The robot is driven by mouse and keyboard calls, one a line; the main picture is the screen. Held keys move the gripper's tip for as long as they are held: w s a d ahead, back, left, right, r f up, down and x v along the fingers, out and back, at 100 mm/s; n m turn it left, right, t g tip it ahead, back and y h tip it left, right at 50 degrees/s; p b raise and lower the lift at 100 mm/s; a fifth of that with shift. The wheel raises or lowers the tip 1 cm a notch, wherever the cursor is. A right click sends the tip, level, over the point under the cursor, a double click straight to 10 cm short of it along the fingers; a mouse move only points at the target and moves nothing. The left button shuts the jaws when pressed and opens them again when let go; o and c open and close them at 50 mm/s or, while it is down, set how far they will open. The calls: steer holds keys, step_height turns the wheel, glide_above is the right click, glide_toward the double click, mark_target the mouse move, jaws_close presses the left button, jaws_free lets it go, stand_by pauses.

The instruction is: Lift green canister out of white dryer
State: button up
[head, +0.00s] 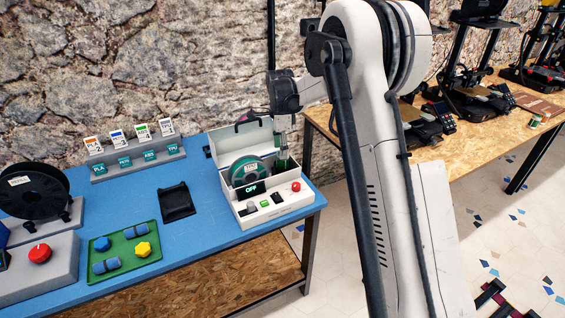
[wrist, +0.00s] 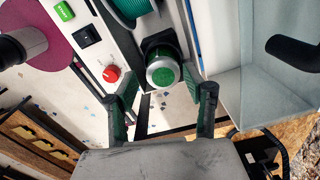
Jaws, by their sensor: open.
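The white dryer (head: 285,210) stands open at the blue table's right end, with a green spool (head: 246,170) inside. In the wrist view, the green canister (wrist: 163,73) shows end-on, with a green top, a silvery rim and a dark body. It sits in the dryer beside the spool, close to the dryer's wall. My gripper (head: 284,148) reaches down into the right part of the dryer. In the wrist view my gripper (wrist: 160,82) is open, its green fingers on either side of the canister with gaps visible. In the head view the gripper mostly hides the canister.
The dryer's raised lid (head: 245,138) stands behind the spool. The front panel carries a red knob (head: 296,187) and a green switch. A green tray (head: 125,252), a black holder (head: 177,201) and a sample stand (head: 135,155) are to the left. Printers stand on the right bench.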

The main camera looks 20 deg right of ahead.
mark_target(283, 161)
steer(key=shift+w+d+f, duration=0.1)
steer(key=shift+f, duration=1.2)
steer(key=shift+w+d+f, duration=0.1)
steer(key=shift+f, duration=1.2)
steer(key=c, duration=1)
steer(key=shift+o, duration=0.2)
steer(key=shift+r, duration=0.15)
